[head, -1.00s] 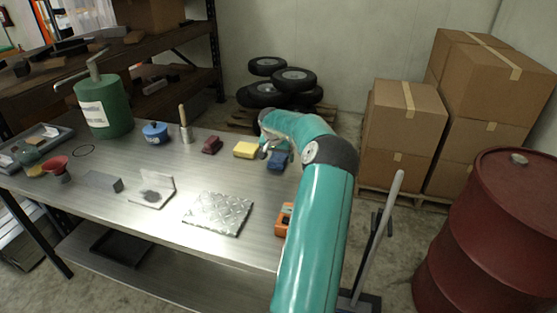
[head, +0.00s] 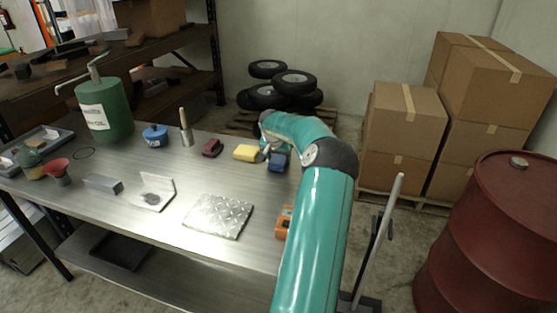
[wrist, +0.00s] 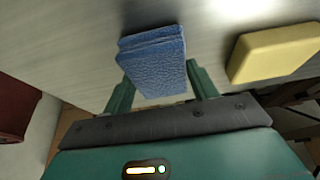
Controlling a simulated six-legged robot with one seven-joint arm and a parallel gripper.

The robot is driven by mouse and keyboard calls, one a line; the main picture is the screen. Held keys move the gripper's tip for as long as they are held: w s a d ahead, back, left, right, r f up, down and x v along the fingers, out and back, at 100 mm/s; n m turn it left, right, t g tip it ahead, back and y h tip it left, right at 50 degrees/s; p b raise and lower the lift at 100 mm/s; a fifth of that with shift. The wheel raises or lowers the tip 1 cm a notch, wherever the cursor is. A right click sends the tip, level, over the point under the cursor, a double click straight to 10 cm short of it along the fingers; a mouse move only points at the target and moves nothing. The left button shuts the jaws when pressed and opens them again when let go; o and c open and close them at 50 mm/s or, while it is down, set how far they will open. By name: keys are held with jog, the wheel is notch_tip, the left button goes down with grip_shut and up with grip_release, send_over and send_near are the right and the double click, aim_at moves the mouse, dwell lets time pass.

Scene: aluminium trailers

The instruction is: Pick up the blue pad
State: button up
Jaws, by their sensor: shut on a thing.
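The blue pad (head: 279,162) is at the far right part of the metal table (head: 160,215), beside the yellow block. In the wrist view the blue pad (wrist: 152,60) sits between the two green fingers, its textured face toward the camera. My gripper (wrist: 162,84) is shut on it, with a finger at each side. In the head view my gripper (head: 270,152) is partly hidden by my arm. I cannot tell whether the pad is clear of the tabletop.
The yellow block (head: 247,153) lies close to the left of the pad, and a dark red block (head: 212,148) lies farther left. A tread plate (head: 218,216) and an orange tool (head: 284,222) lie nearer. Cardboard boxes (head: 403,115) and a red drum (head: 492,230) stand right of the table.

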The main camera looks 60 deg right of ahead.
aim_at(279, 156)
jog(key=r, duration=0.4)
jog(key=shift+w+a, duration=0.1)
jog(key=shift+a, duration=0.2)
jog(key=w+a+r, duration=0.1)
jog(key=a+r, duration=0.8)
jog(key=a, duration=0.4)
jog(key=shift+w+a, duration=0.15)
jog(key=shift+w, duration=0.25)
jog(key=shift+o, duration=1.2)
jog(key=shift+c, duration=0.8)
